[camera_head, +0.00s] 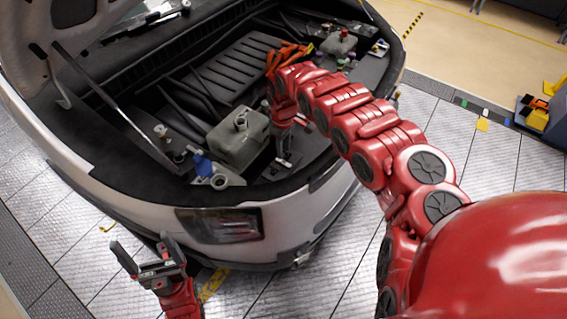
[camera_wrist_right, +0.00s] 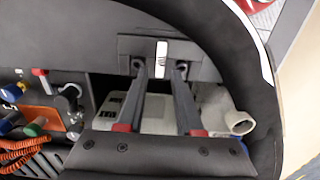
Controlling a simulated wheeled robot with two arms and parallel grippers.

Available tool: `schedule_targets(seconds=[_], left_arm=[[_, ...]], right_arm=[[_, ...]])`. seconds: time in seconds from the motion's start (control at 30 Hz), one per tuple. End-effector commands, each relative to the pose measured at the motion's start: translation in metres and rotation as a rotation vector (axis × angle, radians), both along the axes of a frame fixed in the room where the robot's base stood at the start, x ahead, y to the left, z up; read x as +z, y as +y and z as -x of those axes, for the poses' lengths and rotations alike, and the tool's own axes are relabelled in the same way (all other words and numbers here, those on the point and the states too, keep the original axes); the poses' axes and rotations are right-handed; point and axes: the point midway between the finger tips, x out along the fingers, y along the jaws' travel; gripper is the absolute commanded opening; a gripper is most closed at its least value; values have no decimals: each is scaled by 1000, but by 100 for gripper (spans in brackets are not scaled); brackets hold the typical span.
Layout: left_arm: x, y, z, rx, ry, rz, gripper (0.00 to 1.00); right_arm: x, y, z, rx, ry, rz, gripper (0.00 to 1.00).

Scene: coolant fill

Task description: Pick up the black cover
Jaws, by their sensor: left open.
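A black block-like part (camera_wrist_right: 205,70) with a light strip (camera_wrist_right: 162,52) on its face lies ahead of my right gripper (camera_wrist_right: 161,68) in the right wrist view. It may be the black cover, but I cannot be sure. The two right fingers are apart, one on each side of the light strip, with gaps showing. In the head view my right gripper (camera_head: 284,160) is low in the engine bay, right of the grey tank, and partly hidden by its own arm. My left gripper (camera_head: 152,262) is open and empty in front of the car, left of the headlight.
A grey tank (camera_head: 238,138) stands in the bay, with a blue cap (camera_head: 202,165) in front.

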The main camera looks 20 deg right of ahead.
Motion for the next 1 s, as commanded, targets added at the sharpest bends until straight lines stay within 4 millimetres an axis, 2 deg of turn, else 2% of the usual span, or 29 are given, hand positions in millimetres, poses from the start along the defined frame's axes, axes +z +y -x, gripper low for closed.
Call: schedule_targets(seconds=[0.27, 0.53, 0.7, 1.0], left_arm=[[7, 0, 0, 0, 0, 0, 90], [21, 0, 0, 0, 0, 0, 90], [20, 0, 0, 0, 0, 0, 90], [20, 0, 0, 0, 0, 0, 90]], right_arm=[[-13, 1, 0, 0, 0, -1, 35], [-39, 5, -1, 0, -1, -2, 35], [-57, 5, -1, 0, -2, -3, 35], [-60, 2, -2, -1, -3, 1, 35]])
